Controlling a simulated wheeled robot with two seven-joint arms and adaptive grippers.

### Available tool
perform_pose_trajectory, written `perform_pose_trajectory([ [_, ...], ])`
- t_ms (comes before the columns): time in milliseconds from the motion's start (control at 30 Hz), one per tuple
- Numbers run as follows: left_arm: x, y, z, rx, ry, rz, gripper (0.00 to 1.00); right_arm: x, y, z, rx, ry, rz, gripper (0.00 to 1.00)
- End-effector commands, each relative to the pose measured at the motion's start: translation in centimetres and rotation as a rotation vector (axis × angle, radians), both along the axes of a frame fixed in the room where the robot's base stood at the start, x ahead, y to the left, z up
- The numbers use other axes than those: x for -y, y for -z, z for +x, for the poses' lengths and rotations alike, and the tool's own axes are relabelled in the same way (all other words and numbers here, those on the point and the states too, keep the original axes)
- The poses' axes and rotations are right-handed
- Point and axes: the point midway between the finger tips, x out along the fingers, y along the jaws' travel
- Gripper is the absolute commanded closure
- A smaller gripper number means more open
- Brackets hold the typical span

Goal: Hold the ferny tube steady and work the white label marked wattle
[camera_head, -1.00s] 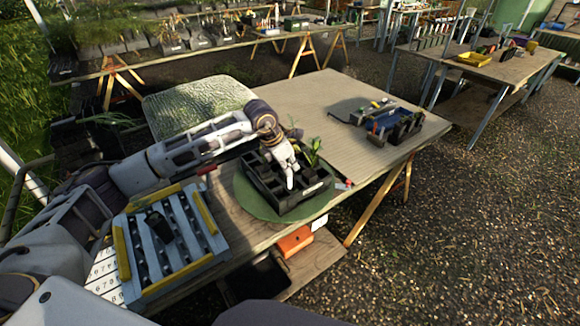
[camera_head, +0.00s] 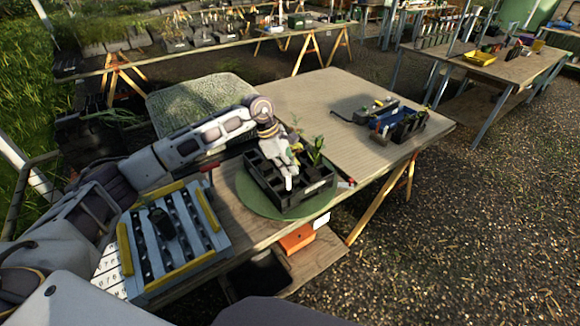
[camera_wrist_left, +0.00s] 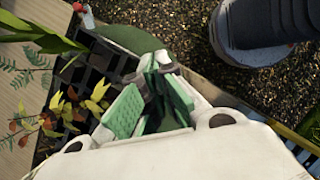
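A black celled tray (camera_head: 262,183) stands on a round green mat (camera_head: 248,200) at the near edge of the table. Green plants (camera_head: 316,152) rise from its far right side. My left gripper (camera_head: 288,184) points down at the tray. Its green pads (camera_wrist_left: 152,92) sit close together beside the cells; whether they grip anything in the dark gap is unclear. I cannot read any label marked wattle. My right gripper is out of view.
A grey rack with yellow edges (camera_head: 211,206) holds a dark cup (camera_head: 161,222) at the near left. A blue and black caddy (camera_head: 396,128) stands at the back right. A white card (camera_head: 321,220) hangs at the table's front edge. The table's middle is clear.

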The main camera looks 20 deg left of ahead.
Motion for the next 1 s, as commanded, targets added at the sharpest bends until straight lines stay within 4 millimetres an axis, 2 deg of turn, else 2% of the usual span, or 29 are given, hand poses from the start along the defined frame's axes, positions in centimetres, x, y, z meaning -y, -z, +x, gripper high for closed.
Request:
perform_pose_trajectory([
  [1000, -2.2, 1.8, -2.6, 0.000, 0.810, -0.001, 1.00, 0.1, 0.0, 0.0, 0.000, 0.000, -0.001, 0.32],
])
